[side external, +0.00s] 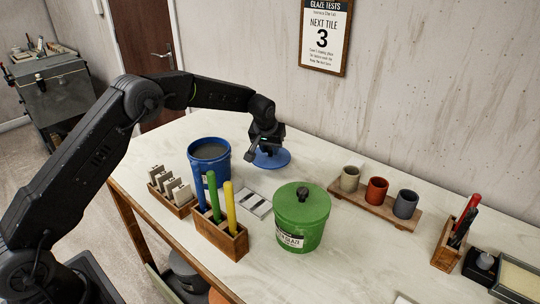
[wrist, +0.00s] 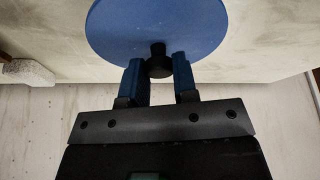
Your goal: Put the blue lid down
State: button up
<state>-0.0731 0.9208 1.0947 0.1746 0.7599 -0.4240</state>
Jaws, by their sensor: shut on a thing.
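The blue lid (side external: 276,160) is a round disc at the back of the table, under my gripper (side external: 268,146). In the wrist view the lid (wrist: 158,22) fills the top middle, and its black knob (wrist: 158,62) is between the two fingers of my gripper (wrist: 158,74), which is shut on it. The lid is at or just above the table top; I cannot tell whether it touches. The blue bucket (side external: 217,166) stands open to the left of the lid, with grey contents showing.
A green lidded bucket (side external: 301,222) stands in front. A wooden holder with coloured sticks (side external: 221,236), a rack of tiles (side external: 172,196) and a flat sample card (side external: 252,204) are left of it. A tray with three cups (side external: 376,208) is at right. Bare table (side external: 345,262) lies at front right.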

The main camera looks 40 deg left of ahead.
aim_at(269, 150)
jog(key=shift+f, duration=1.45)
jog(key=shift+f, duration=0.1)
jog(key=o, duration=0.9)
jog(key=shift+r, duration=0.2)
jog(key=v, duration=1.2)
